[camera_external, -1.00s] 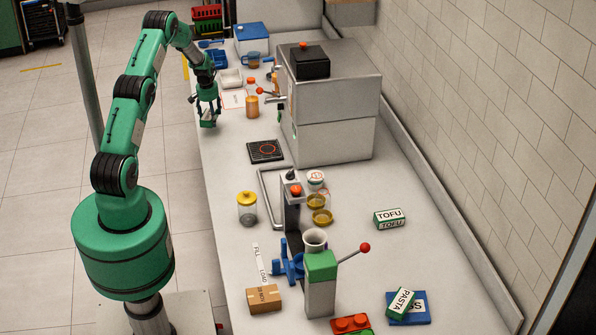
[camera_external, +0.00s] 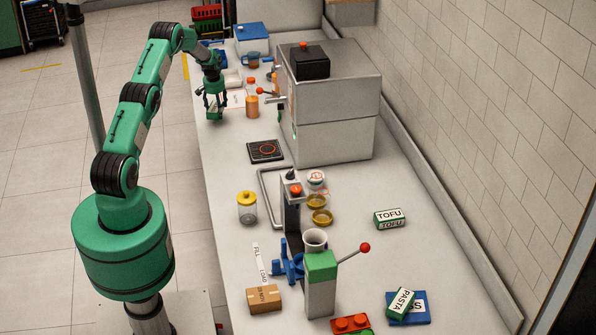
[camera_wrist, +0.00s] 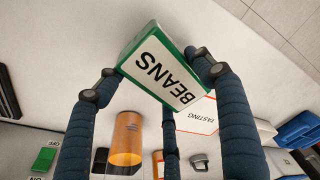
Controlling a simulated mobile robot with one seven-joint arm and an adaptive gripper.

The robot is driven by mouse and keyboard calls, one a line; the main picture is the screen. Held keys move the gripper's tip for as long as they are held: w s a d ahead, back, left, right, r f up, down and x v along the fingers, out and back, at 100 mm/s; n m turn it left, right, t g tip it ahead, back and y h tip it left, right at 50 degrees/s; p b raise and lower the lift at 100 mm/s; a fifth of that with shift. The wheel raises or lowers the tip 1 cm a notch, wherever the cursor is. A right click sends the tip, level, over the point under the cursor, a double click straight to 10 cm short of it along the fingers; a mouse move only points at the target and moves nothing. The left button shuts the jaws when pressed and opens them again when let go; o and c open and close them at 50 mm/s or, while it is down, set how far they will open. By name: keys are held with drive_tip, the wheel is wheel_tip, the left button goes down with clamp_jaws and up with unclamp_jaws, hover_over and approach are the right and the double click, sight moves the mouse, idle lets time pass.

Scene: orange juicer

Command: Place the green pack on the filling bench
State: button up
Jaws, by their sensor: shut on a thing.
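A green and white pack marked BEANS (camera_wrist: 165,68) is between the dark blue fingers of my gripper (camera_wrist: 153,80) in the wrist view, tilted, with its label facing the camera. In the external view my gripper (camera_external: 214,101) is at the far left part of the long light bench (camera_external: 222,160), and the small pack (camera_external: 214,116) shows at its fingertips. The gripper is shut on the pack. I cannot tell whether the pack touches the bench. A green and white TOFU pack (camera_external: 389,219) and a PASTA pack (camera_external: 402,303) lie on the bench at the right.
An orange bottle (camera_external: 252,105) stands just right of my gripper. A mat marked TASTING (camera_wrist: 198,119) lies behind the pack. A black plate with a red ring (camera_external: 266,151), a yellow-lidded jar (camera_external: 247,207) and a large grey machine (camera_external: 335,138) stand nearby.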

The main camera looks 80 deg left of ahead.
sight(216, 109)
drive_tip(key=shift+f, duration=0.1)
drive_tip(key=shift+f, duration=1.65)
drive_tip(key=shift+f, duration=0.1)
drive_tip(key=o, duration=1.3)
drive_tip(key=shift+s+d+r, duration=0.1)
drive_tip(key=shift+d+r, duration=0.2)
drive_tip(key=shift+r, duration=1.7)
drive_tip(key=shift+s+d+r, duration=0.15)
drive_tip(key=shift+d+r, duration=0.1)
drive_tip(key=shift+r, duration=1.8)
drive_tip(key=shift+s+d+r, duration=0.1)
drive_tip(key=shift+d+r, duration=0.2)
drive_tip(key=shift+r, duration=1.7)
